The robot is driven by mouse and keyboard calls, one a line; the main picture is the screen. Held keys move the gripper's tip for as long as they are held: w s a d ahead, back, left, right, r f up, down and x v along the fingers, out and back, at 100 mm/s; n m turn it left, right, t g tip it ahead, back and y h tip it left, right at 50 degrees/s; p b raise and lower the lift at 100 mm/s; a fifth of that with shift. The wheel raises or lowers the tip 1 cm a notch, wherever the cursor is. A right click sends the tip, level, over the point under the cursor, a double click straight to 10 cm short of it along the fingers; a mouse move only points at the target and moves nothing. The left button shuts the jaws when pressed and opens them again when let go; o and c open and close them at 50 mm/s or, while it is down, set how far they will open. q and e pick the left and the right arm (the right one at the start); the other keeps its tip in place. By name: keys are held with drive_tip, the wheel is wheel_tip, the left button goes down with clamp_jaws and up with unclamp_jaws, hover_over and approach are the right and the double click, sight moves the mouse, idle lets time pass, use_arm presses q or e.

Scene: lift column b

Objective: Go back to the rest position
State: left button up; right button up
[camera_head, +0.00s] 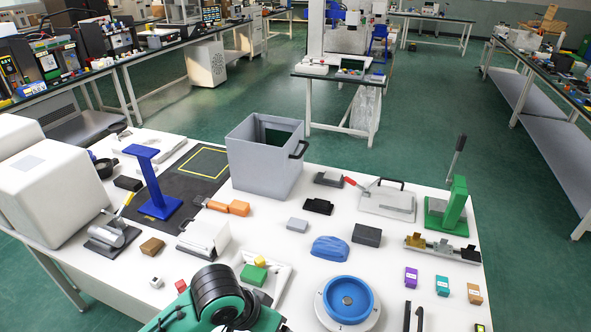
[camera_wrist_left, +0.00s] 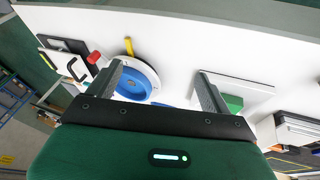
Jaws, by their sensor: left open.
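My left gripper (camera_wrist_left: 162,75) shows in the left wrist view, its two grey fingers spread wide apart with nothing between the tips. It is open and empty, above the white worktable. The blue round dish (camera_wrist_left: 132,83) appears behind the left finger and the green block (camera_wrist_left: 233,103) beside the right finger. In the head view, a green and black part of my left arm (camera_head: 215,300) comes in at the bottom, left of the blue dish (camera_head: 348,298); the left gripper itself is out of that view. My right gripper is in neither view.
The white table (camera_head: 290,255) is crowded. A tall grey bin (camera_head: 265,165) stands at the back, a blue stand (camera_head: 155,185) at left and a green lever fixture (camera_head: 452,210) at right. The green block (camera_head: 252,275) lies near my arm. Two dark bars (camera_head: 413,316) at the bottom edge are unclear.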

use_arm(q)
drive_tip(key=s+a+f+n+t+y, duration=0.1)
drive_tip(key=s+a+f, duration=0.25)
drive_tip(key=a, duration=0.25)
drive_tip(key=s+a+f+n+y, duration=0.2)
drive_tip(key=s+a+f, duration=0.1)
drive_tip(key=s+a, duration=0.25)
drive_tip(key=s+a+f+n+t+y, duration=0.1)
drive_tip(key=s+a+f, duration=0.25)
drive_tip(key=a, duration=0.35)
wheel_tip(320, 180, down, 29)
drive_tip(key=g, duration=0.2)
drive_tip(key=s+a+f+p, duration=0.1)
drive_tip(key=s+a+f, duration=0.2)
drive_tip(key=s+f, duration=1.6)
drive_tip(key=shift+s+f+m+g, duration=0.3)
drive_tip(key=shift+s+f+g, duration=0.1)
drive_tip(key=shift+s, duration=0.25)
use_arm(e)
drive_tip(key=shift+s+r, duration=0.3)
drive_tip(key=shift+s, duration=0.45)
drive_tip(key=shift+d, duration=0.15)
